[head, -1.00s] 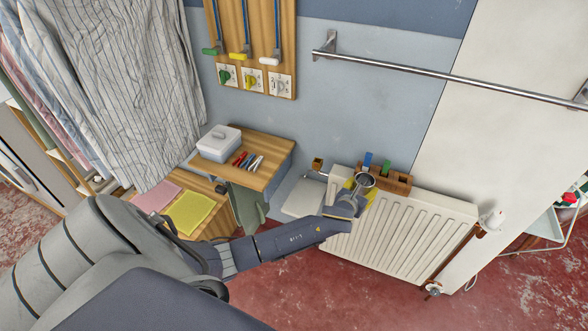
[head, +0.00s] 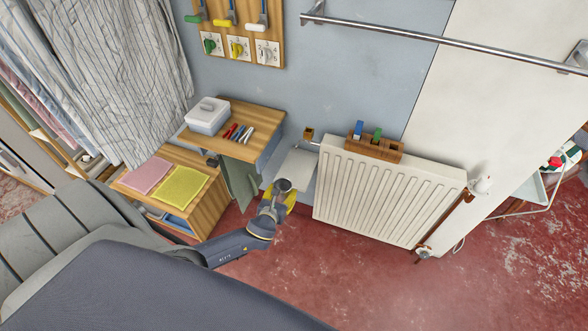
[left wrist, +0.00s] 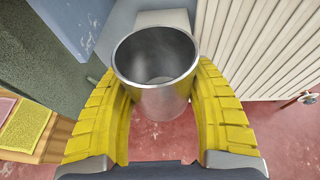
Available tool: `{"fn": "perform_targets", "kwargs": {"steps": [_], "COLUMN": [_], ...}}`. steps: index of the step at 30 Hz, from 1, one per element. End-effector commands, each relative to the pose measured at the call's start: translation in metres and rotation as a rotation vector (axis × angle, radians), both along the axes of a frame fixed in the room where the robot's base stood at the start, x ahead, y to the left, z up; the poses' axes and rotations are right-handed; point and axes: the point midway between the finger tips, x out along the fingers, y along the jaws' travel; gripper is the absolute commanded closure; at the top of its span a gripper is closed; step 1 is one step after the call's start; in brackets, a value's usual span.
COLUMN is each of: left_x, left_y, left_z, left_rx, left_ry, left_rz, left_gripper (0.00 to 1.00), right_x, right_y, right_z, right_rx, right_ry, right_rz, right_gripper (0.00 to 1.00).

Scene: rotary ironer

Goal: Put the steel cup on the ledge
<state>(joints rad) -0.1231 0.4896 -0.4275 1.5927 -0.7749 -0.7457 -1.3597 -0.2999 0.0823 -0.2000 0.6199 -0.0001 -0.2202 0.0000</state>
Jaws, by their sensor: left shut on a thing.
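The steel cup (head: 283,186) is held upright, its open top facing the camera. My left gripper (head: 279,196) is shut on it. In the left wrist view the cup (left wrist: 156,70) sits between the two yellow fingers (left wrist: 160,112) and looks empty. A small pale flat panel (head: 298,168), which may be the ledge, is at the wall left of the radiator. It shows just beyond the cup in the left wrist view (left wrist: 160,18). The cup overlaps its near edge in the head view; I cannot tell the height between them. My right gripper is not in view.
A white radiator (head: 385,200) with a wooden block (head: 385,151) on top stands to the right. A wooden shelf (head: 262,118) with a white box (head: 207,115) and several pens is to the left; a dark green cloth (head: 240,182) hangs below it.

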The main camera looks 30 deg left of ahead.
Motion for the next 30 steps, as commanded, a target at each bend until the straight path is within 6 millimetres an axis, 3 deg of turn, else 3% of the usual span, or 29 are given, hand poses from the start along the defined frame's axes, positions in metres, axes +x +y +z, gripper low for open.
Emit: {"fn": "perform_targets", "kwargs": {"steps": [18, 24, 30], "left_x": [0.128, 0.156, 0.166], "left_y": [0.037, 0.044, 0.047], "left_z": [0.002, 0.001, 0.001], "left_rx": [0.002, 0.0, 0.001], "left_ry": [-0.003, -0.002, -0.001], "left_rz": [0.003, 0.001, 0.001], "left_gripper": [0.74, 0.73, 0.74], "right_x": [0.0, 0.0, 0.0], "right_y": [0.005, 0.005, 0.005], "right_z": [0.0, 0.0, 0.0], "right_rx": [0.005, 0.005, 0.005], "right_ry": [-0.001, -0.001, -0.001], "right_rz": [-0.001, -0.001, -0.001], "right_gripper": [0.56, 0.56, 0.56]}}
